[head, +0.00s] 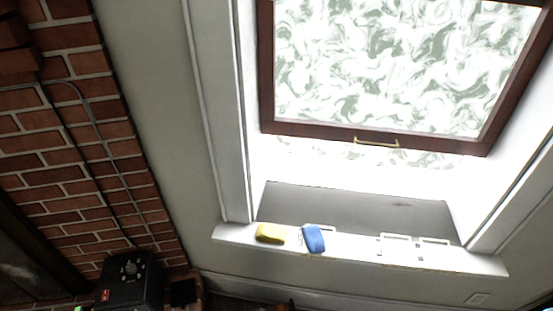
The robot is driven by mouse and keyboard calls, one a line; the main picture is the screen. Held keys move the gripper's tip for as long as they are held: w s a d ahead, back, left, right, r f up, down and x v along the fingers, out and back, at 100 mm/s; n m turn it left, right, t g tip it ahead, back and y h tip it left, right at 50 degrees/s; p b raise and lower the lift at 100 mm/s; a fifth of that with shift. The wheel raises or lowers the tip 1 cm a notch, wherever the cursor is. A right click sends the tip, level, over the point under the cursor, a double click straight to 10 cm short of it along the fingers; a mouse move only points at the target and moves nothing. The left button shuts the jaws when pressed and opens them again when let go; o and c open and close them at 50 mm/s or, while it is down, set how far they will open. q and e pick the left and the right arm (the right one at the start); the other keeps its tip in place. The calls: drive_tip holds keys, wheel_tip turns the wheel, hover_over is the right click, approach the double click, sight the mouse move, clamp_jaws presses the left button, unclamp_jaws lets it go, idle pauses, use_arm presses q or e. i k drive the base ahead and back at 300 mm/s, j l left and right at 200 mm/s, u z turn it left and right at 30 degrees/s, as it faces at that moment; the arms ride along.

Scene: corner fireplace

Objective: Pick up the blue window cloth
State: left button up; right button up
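The blue window cloth (313,238) lies on the white window sill (460,262), left of the sill's middle, below the window. It looks like a small, folded or rounded blue pad, and its near end reaches close to the sill's front edge. Neither of my grippers shows in the head view, and nothing is touching the cloth from above.
A yellow sponge-like block (271,233) lies just left of the cloth. White flat frames (396,244) lie to its right. A brown-framed window (376,138) with a brass handle tilts above. A black box with a dial (130,284) stands by the brick wall (75,150).

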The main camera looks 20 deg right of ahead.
sight(315, 241)
drive_tip(key=l, duration=1.6)
